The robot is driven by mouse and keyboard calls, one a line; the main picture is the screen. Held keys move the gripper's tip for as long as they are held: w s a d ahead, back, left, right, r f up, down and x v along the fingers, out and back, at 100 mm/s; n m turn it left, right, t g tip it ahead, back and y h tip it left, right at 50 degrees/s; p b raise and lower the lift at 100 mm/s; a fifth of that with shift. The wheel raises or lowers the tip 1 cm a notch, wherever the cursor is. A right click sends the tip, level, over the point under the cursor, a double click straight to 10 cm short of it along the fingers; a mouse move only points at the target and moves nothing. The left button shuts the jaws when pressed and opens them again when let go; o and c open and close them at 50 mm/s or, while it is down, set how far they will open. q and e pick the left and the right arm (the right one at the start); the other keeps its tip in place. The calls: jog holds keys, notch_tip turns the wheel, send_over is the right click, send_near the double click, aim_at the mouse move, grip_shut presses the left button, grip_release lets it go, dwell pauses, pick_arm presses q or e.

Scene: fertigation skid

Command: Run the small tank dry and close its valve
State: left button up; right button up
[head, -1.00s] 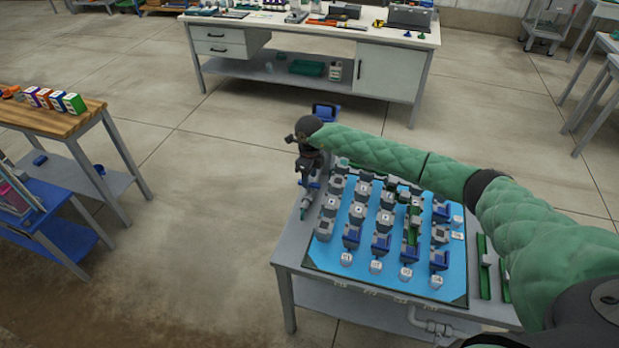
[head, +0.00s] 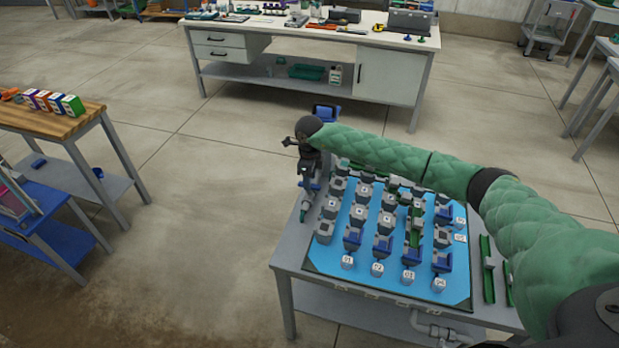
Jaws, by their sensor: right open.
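My right arm in its green padded sleeve reaches in from the right, over the far part of a grey table. My right gripper (head: 304,212) hangs down at the table's left edge, small and dark in this view, and is open. I see nothing held in it. On the table a light blue board (head: 396,278) carries rows of grey and blue blocks and a green strip. I cannot tell which of these parts, if any, are the small tank and its valve. My left gripper is out of view.
White numbered cubes (head: 377,269) line the board's near edge. Green rails (head: 487,268) lie at its right. A white workbench (head: 380,83) stands behind, and a wooden-topped table (head: 50,122) with coloured boxes at left.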

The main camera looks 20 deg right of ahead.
jog(key=shift+f+b, duration=1.65)
jog(key=shift+f, duration=0.5)
